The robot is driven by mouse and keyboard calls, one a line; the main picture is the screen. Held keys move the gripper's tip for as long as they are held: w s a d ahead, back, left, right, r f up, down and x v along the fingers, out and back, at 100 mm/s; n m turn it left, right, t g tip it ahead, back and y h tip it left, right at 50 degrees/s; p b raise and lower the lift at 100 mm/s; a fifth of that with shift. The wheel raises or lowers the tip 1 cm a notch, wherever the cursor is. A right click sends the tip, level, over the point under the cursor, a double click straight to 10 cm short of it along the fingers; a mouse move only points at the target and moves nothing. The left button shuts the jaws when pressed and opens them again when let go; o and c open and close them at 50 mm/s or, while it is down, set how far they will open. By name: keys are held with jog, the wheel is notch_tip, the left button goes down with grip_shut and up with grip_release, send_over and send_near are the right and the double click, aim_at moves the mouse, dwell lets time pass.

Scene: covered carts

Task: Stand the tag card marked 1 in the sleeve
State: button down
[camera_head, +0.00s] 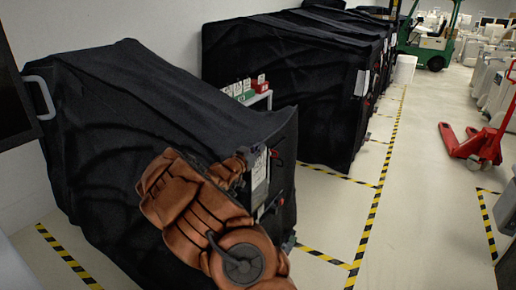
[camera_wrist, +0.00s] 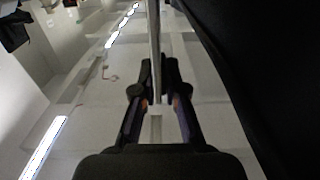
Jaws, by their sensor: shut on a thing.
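My gripper (camera_wrist: 155,92) is shut on a thin pale card (camera_wrist: 154,38), seen edge-on in the wrist view as a narrow upright strip between the fingers. Its marking cannot be read. In the head view my gripper (camera_head: 246,158) is small and dark, close to the end of the nearest black-covered cart (camera_head: 150,105). A whitish sheet or sleeve (camera_head: 260,170) shows upright on that cart end, just right of the gripper. I cannot tell which sleeve is the task's, or whether the card touches it.
A white-edged stand (camera_head: 262,97) holding several green, white and red cards (camera_head: 247,88) is behind the near cart. More black-covered carts (camera_head: 290,75) stand beyond. A red pallet jack (camera_head: 470,145) and green forklift (camera_head: 430,38) are to the right. The taped aisle floor (camera_head: 420,200) is clear.

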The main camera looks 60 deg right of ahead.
aim_at(258, 168)
notch_tip(258, 168, down, 6)
jog(key=b, duration=0.3)
jog(key=shift+f+b, duration=0.15)
jog(key=shift+b, duration=0.2)
dwell(0.3)
jog(key=shift+f+b, duration=0.65)
jog(key=shift+f, duration=0.45)
dwell(0.4)
jog(key=c, duration=1.2)
grip_release()
jog(key=shift+o, duration=0.2)
jog(key=shift+a, duration=0.1)
jog(key=a, duration=1.1)
jog(key=shift+s+a, duration=0.25)
jog(key=shift+a, duration=0.15)
